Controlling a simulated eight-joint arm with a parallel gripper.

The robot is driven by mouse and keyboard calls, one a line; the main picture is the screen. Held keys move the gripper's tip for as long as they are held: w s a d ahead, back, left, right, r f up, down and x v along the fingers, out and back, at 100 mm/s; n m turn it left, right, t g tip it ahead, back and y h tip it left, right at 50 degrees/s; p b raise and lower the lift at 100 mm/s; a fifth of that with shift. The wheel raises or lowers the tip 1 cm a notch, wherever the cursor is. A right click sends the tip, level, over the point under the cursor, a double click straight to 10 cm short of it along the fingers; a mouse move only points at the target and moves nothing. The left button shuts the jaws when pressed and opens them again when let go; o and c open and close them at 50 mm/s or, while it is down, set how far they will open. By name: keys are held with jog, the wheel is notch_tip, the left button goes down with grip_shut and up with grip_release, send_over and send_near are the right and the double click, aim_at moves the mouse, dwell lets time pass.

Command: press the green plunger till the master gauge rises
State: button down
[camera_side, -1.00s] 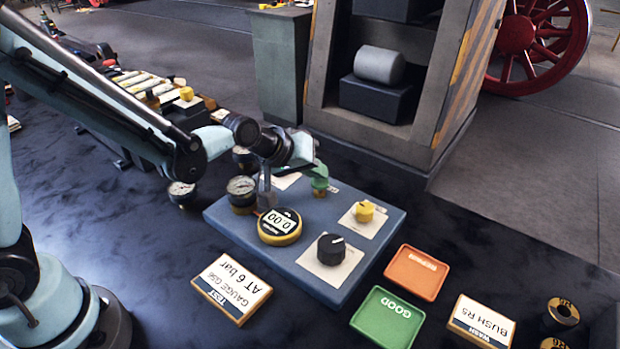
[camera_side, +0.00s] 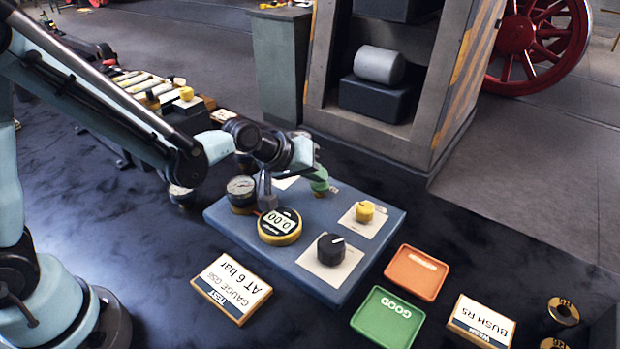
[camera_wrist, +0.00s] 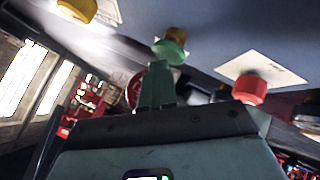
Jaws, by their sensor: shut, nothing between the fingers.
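The green plunger (camera_side: 320,186) stands at the back of the blue test panel (camera_side: 230,220), partly covered by my gripper (camera_side: 310,168). In the wrist view the green plunger (camera_wrist: 170,48) is just beyond the shut, empty fingertips of my gripper (camera_wrist: 158,67). I cannot tell whether they touch. The master gauge (camera_side: 280,226), round with a yellow rim, sits at the panel's front left and reads 0.00. A dial gauge (camera_side: 241,188) stands behind it on the left; its reading is too small to tell.
A black knob (camera_side: 331,249) and a yellow knob (camera_side: 365,211) stand on the panel. A red knob (camera_wrist: 250,88) shows in the wrist view. An orange tray (camera_side: 416,272), a green tray (camera_side: 387,317) and a test card (camera_side: 231,287) lie in front. More dial gauges stand behind left.

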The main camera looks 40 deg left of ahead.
aim_at(315, 185)
jog(key=shift+r, duration=1.7)
notch_tip(315, 185, up, 5)
jog(key=shift+s, duration=0.1)
dwell(0.4)
jog(key=s+a+m+g+y, duration=0.1)
jog(key=s+a+m, duration=0.1)
jog(key=s+a, duration=0.3)
jog(key=s+a+m+y, duration=0.1)
jog(key=s+a+m, duration=0.2)
jog(key=s, duration=0.9)
jog(key=shift+s+a+f+g+y, duration=0.3)
jog(key=shift+a+g+y, duration=0.1)
jog(key=shift+a, duration=0.6)
jog(key=shift+w, duration=0.1)
dwell(0.6)
